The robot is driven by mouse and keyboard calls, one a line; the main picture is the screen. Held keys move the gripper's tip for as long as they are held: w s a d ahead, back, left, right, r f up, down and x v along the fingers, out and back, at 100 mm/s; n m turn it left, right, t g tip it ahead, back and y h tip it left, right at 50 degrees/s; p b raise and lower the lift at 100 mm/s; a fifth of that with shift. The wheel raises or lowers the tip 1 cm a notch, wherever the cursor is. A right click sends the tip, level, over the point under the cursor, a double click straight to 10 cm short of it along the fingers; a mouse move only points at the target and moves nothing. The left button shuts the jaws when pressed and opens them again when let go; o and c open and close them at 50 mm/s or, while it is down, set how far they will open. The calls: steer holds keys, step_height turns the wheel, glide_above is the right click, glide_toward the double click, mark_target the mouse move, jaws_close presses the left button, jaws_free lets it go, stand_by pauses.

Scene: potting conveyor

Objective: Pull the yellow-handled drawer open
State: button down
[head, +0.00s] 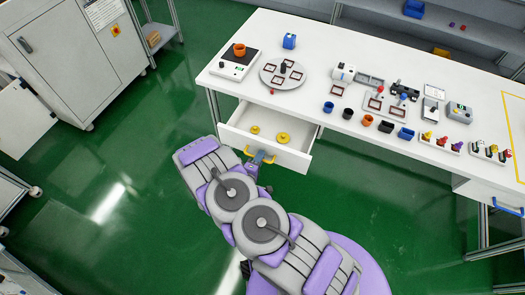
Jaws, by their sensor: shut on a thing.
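The white drawer (297,156) under the left part of the white workbench is pulled out, and its inside shows. Two yellow round pieces (283,138) lie in it, one left and one right. The yellow handle (248,152) is on the drawer's front face, partly covered by my gripper. My gripper (261,157) is at the drawer front and is shut on the yellow handle. The fingertips are small in this view, and my arm reaches up to the handle from below.
The white workbench (440,150) holds a scale with an orange ring, a round grey plate (283,74), several small cups and devices. A blue-handled drawer (508,207) is at the right. A grey cabinet (70,60) stands at the left. Green floor is clear between them.

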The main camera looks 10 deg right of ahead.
steer(key=f+b+v, duration=0.1)
steer(key=v, duration=0.5)
steer(key=shift+s+f, duration=0.35)
steer(key=shift+s, duration=0.1)
steer(key=shift+d, duration=0.1)
steer(key=c, duration=1.3)
jaws_free()
steer(key=shift+w, duration=0.15)
steer(key=shift+r, duration=0.1)
steer(key=shift+r, duration=0.1)
